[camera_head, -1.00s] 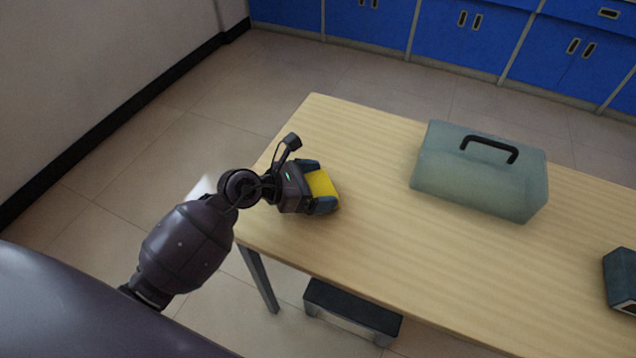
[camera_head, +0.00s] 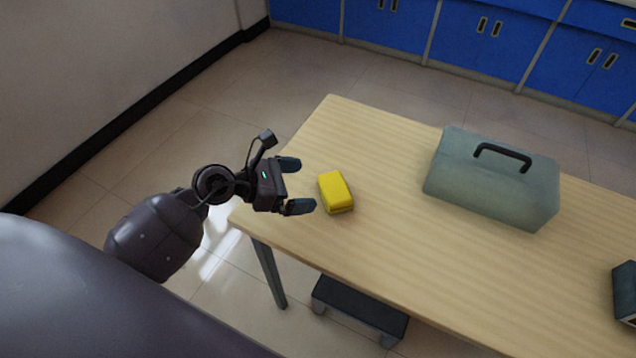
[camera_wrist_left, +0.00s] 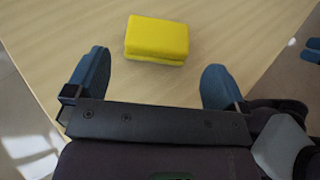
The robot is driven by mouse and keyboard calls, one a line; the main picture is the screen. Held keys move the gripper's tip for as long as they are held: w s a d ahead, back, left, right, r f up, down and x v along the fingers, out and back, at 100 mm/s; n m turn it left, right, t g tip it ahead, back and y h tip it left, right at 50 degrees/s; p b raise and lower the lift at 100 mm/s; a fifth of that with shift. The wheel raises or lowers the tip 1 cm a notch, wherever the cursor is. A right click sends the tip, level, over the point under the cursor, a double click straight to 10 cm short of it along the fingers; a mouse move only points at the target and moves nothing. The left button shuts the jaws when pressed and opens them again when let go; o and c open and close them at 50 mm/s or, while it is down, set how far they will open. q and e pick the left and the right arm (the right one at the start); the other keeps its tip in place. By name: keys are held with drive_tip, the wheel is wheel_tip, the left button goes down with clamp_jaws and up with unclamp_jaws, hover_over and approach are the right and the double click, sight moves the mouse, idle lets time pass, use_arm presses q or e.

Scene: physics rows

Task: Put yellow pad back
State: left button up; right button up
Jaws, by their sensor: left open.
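The yellow pad (camera_head: 335,191) lies on the wooden table (camera_head: 400,255) near its left end. It also shows in the left wrist view (camera_wrist_left: 157,39), just beyond the fingertips and apart from them. My left gripper (camera_head: 299,186) is open and empty, to the left of the pad, with its fingers pointing toward it. In the left wrist view the two blue fingers (camera_wrist_left: 155,75) are spread wide.
A grey-green toolbox (camera_head: 490,180) with a black handle stands on the table to the right of the pad. A dark box (camera_head: 625,290) sits at the right picture edge. A dark step stool (camera_head: 360,308) is below the table. Blue cabinets (camera_head: 480,40) line the back.

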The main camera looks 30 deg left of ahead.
use_arm(q)
drive_tip(key=shift+v, duration=1.95)
use_arm(e)
drive_tip(key=shift+r, duration=0.15)
drive_tip(key=shift+w+r, duration=0.1)
use_arm(q)
drive_tip(key=shift+s+d+r+n+t+h+p, duration=0.3)
drive_tip(key=shift+n+p, duration=0.05)
drive_tip(key=shift+n, duration=0.35)
drive_tip(key=s+a+r+n+t+y+p, duration=0.1)
drive_tip(key=s+n+t+y+p, duration=0.2)
drive_tip(key=n, duration=0.9)
drive_tip(key=s+a+r+n+t+y, duration=0.1)
drive_tip(key=s+a+n+t+y, duration=0.3)
drive_tip(key=n, duration=0.7)
drive_tip(key=s+d+f+n+g+y+p, duration=0.1)
drive_tip(key=s+f+n+g, duration=0.2)
drive_tip(key=n, duration=0.7)
drive_tip(key=s+d+f+n+g+y+p, duration=0.1)
drive_tip(key=s+f+n+g+y+p, duration=0.1)
drive_tip(key=s+f+n, duration=0.5)
drive_tip(key=s+n, duration=0.1)
drive_tip(key=n, duration=0.1)
drive_tip(key=shift+s+d+f+n+g+y, duration=0.3)
drive_tip(key=shift+f+n+g, duration=0.1)
use_arm(e)
drive_tip(key=shift+t, duration=0.3)
wheel_tip(320, 180, up, 5)
drive_tip(key=shift+d+r, duration=0.1)
